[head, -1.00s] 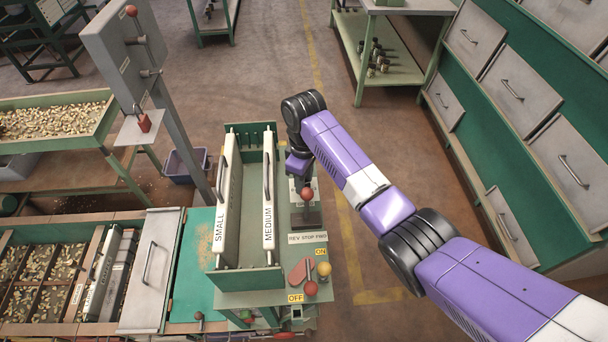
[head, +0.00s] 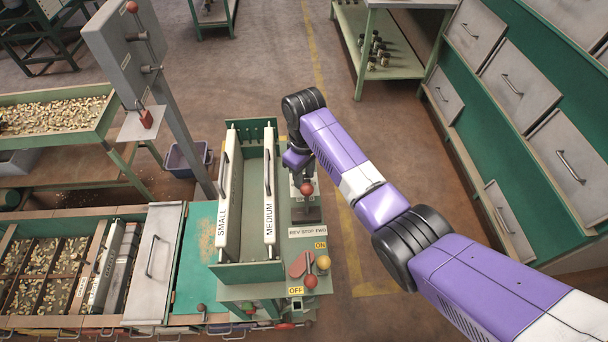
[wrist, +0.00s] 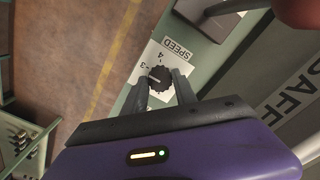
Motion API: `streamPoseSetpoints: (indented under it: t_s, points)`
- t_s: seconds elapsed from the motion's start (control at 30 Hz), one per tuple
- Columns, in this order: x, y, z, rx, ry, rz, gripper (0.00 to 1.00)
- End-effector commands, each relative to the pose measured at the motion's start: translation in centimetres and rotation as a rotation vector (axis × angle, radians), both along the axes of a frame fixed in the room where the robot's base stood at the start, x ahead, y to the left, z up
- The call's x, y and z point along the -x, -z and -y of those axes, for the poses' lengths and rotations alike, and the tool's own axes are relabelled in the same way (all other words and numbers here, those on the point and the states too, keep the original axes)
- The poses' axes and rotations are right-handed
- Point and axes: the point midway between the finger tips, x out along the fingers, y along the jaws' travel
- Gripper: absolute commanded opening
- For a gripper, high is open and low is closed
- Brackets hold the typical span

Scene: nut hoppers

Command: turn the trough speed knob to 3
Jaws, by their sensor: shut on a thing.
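My gripper (wrist: 160,88) is shut on the knob, with one finger on each side. A pale mark on the knob seems to point toward the 3 side, but it is too small to read exactly.
A red ball-topped lever (head: 307,188) stands close by my gripper, above the REV STOP FWD label (head: 308,232). Yellow (head: 323,262) and red (head: 311,282) ball handles are nearer. Grey drawers (head: 562,168) line the right side. Floor between is clear.

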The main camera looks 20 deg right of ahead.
Motion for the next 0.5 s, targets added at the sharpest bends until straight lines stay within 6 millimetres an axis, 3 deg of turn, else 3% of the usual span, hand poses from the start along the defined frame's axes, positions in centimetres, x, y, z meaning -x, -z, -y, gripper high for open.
streamPoseSetpoints:
  t_s: [0.03,0.13,0.5]
  points:
    - [-0.15,-0.18,-0.06,-0.001,-0.002,0.004,0.35]
    - [-0.14,-0.17,-0.06,-0.001,-0.002,0.004,0.55]
    - [-0.10,-0.35,-0.03,0.000,-0.001,0.003,0.55]
